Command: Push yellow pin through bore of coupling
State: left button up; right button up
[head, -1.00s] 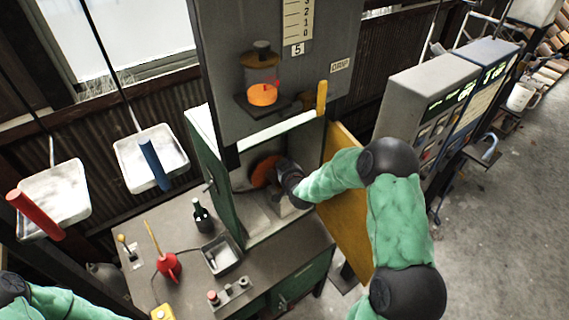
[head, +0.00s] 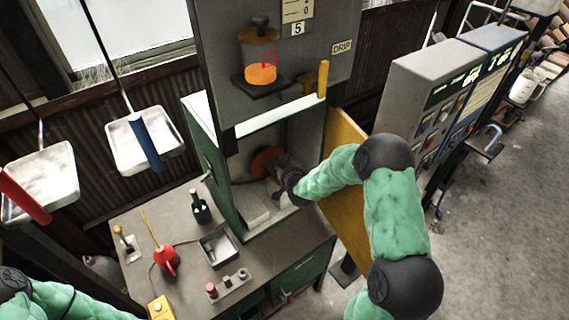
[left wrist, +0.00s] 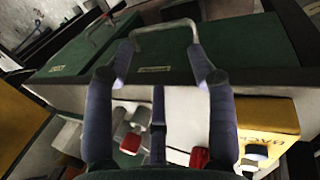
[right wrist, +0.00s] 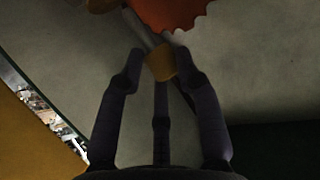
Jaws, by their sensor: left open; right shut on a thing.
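My right gripper (right wrist: 158,65) is inside the green cabinet (head: 205,165), close to an orange toothed wheel (right wrist: 168,12), which also shows in the head view (head: 265,160). Its fingers are closed about a short yellow piece (right wrist: 160,62), seemingly the yellow pin. A grey rod (right wrist: 140,28) runs between that piece and the wheel. I cannot clearly make out the coupling or its bore, nor tell whether the pin is in it.
The cabinet's yellow door (head: 345,175) stands open beside my right arm. A bench (head: 180,225) holds a dark bottle (head: 200,208), a red oil can (head: 165,260), a metal tray (head: 219,246) and a button box (head: 229,284).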

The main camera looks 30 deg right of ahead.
jog(key=shift+f+b, duration=2.35)
jog(key=shift+b, duration=0.05)
dwell(2.6)
jog(key=shift+s+a+f+b, duration=0.1)
jog(key=shift+f+b, duration=0.25)
jog(key=o, duration=1.2)
jog(key=shift+f, duration=0.15)
jog(key=shift+c, duration=0.2)
jog(key=shift+f, duration=0.1)
jog(key=v, duration=1.2)
jog(key=shift+r, duration=0.25)
